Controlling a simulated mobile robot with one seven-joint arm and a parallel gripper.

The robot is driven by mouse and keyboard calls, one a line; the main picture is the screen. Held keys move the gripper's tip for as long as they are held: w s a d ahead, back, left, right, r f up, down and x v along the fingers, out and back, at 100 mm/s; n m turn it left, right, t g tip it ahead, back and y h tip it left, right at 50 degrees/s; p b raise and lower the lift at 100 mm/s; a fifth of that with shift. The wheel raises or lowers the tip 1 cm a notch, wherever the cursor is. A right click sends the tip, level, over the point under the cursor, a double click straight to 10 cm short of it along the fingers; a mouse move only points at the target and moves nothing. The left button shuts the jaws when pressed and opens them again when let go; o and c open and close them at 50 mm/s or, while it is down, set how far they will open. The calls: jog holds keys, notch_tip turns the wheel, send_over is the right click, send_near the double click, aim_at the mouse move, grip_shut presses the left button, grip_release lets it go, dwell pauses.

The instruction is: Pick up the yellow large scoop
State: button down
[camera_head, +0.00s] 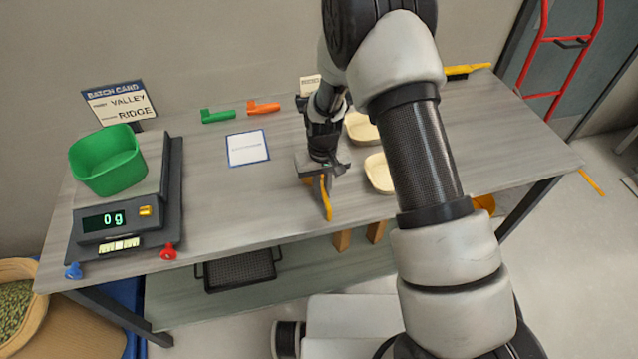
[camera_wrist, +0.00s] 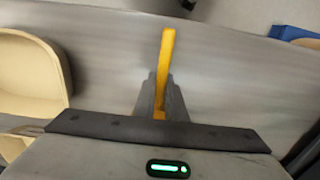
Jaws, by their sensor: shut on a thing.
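My gripper (camera_head: 321,182) is over the front middle of the table and is shut on a narrow yellow piece, which I take to be the yellow large scoop (camera_head: 327,204). In the head view the yellow strip points down toward the table's front edge, and a little yellow shows beside the gripper. In the wrist view the yellow scoop (camera_wrist: 166,62) sticks out straight between the fingers of my gripper (camera_wrist: 161,100). The rest of the scoop is hidden by the gripper. I cannot tell whether it touches the table.
Cream trays (camera_head: 379,174) stand right of the gripper, partly behind my arm. A scale (camera_head: 120,227) with a green bin (camera_head: 107,160) stands at the left. Green (camera_head: 218,116) and orange (camera_head: 263,107) scoop-like items and a white card (camera_head: 248,148) lie farther back. An orange-yellow object (camera_head: 484,203) shows at right.

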aim_at(322, 187)
notch_tip(322, 187, up, 10)
dwell(0.5)
dwell(0.3)
